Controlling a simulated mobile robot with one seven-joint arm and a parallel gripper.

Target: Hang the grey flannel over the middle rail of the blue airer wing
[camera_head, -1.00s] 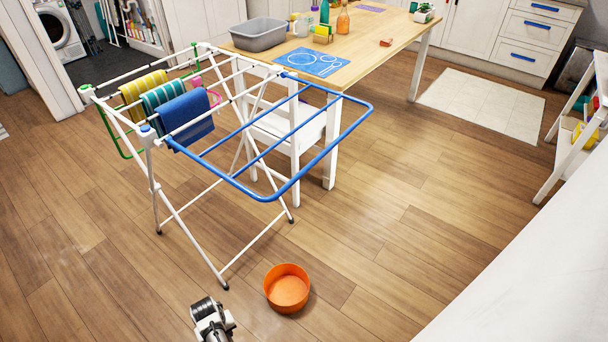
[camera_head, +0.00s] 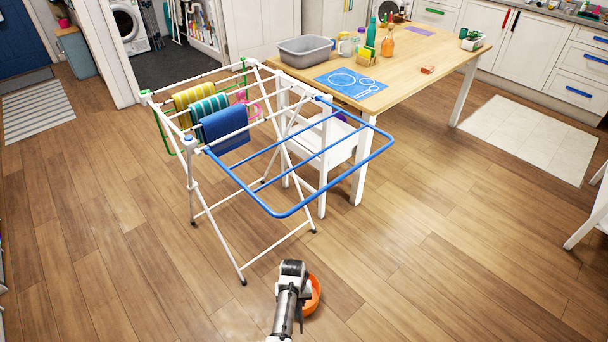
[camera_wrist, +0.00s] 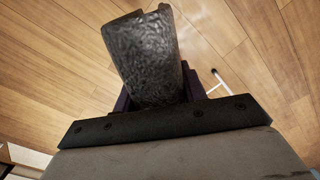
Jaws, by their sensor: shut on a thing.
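The grey flannel (camera_wrist: 148,55) shows in the wrist view as a dark, wrinkled, upright piece held in my gripper (camera_wrist: 153,98). In the head view my gripper (camera_head: 293,268) is low in front of the airer, over the floor, and I cannot make out the flannel there. The blue airer wing (camera_head: 337,186) sticks out to the right of the white airer, with blue rails across it. It is bare of cloth. My gripper is below and in front of it in the picture, apart from it.
An orange bowl (camera_head: 313,295) is on the floor, partly hidden by my arm. Yellow, teal and blue cloths (camera_head: 225,123) hang on the airer's white rails. A white chair (camera_head: 325,150) and a wooden table (camera_head: 420,55) stand behind the wing.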

